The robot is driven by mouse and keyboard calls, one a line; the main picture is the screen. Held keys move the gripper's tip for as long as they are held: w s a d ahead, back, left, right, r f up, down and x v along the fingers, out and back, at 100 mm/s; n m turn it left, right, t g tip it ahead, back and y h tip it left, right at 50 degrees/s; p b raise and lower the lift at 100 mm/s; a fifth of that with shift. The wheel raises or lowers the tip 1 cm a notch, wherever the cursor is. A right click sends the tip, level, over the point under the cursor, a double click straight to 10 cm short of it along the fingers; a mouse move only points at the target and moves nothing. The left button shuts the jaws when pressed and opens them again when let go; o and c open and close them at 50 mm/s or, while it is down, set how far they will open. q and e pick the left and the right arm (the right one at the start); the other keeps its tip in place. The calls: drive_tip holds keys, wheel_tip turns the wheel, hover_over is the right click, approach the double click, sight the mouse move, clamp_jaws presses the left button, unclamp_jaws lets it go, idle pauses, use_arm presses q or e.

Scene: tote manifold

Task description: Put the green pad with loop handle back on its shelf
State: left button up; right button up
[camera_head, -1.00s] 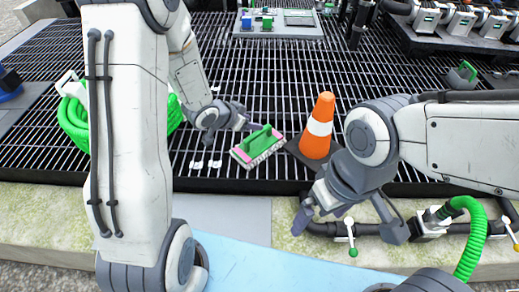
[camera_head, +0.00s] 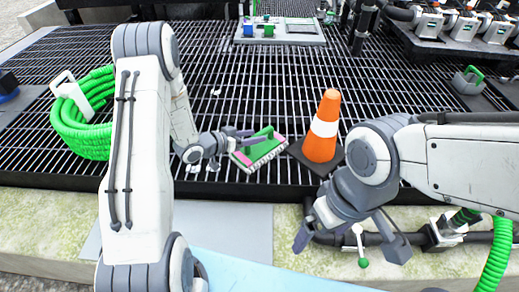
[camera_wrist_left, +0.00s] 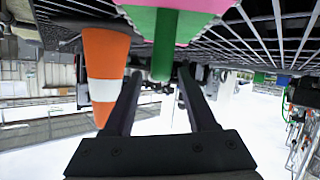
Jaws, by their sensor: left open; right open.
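The green pad with loop handle (camera_head: 259,155) lies on the dark grating left of the cone, with pink showing at its edges. My left gripper (camera_head: 245,136) is open at the pad's handle and partly overlaps it. In the left wrist view the green handle (camera_wrist_left: 164,48) appears between the tips of the open left fingers (camera_wrist_left: 160,78), with the pad's pink and green face behind. I cannot tell whether the fingers touch it. My right gripper (camera_head: 348,243) is open and empty at the grating's front edge. I cannot tell which surface is the pad's shelf.
An orange-white cone (camera_head: 323,125) on a dark base stands close right of the pad. A green hose coil (camera_head: 85,120) lies at the left. A grey panel with small blocks (camera_head: 285,36) is at the back. A green-handled grey item (camera_head: 468,80) sits at the right.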

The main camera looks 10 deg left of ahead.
sight(261, 132)
use_arm(q)
drive_tip(key=b+x, duration=0.1)
drive_tip(key=x, duration=0.3)
drive_tip(key=shift+w+a, duration=0.1)
drive_tip(key=shift+a, duration=0.05)
clamp_jaws()
idle(1.2)
